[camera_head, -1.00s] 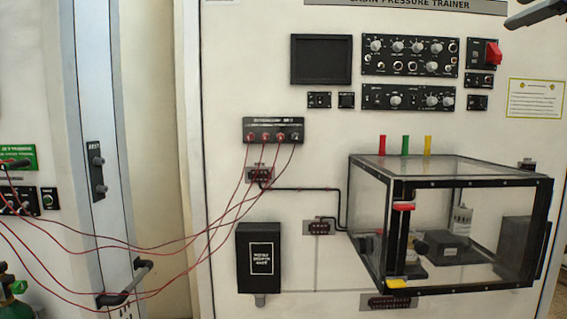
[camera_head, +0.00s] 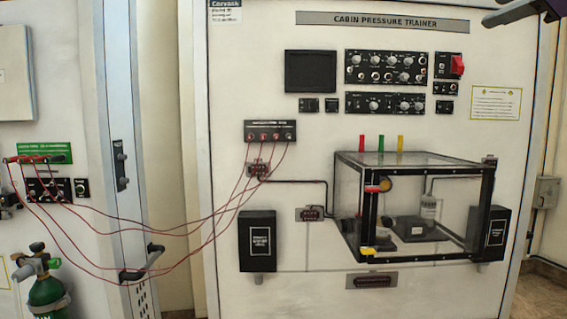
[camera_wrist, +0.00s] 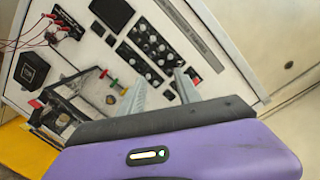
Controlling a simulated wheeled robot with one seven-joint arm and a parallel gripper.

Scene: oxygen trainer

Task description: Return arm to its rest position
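My gripper (camera_wrist: 160,80) shows in the wrist view, with its purple body at the bottom. Its two grey fingers stand apart with nothing between them, so it is open and empty. Beyond the fingers is the tilted cabin pressure trainer panel (camera_wrist: 205,108), and the fingers look clear of it.
The trainer panel (camera_head: 240,95) carries a clear box (camera_head: 420,165) that juts out at right and a black box (camera_head: 257,240). Red cables (camera_head: 180,232) hang from it to the left panel's green strip (camera_head: 44,152). A green cylinder (camera_head: 47,295) stands lower left.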

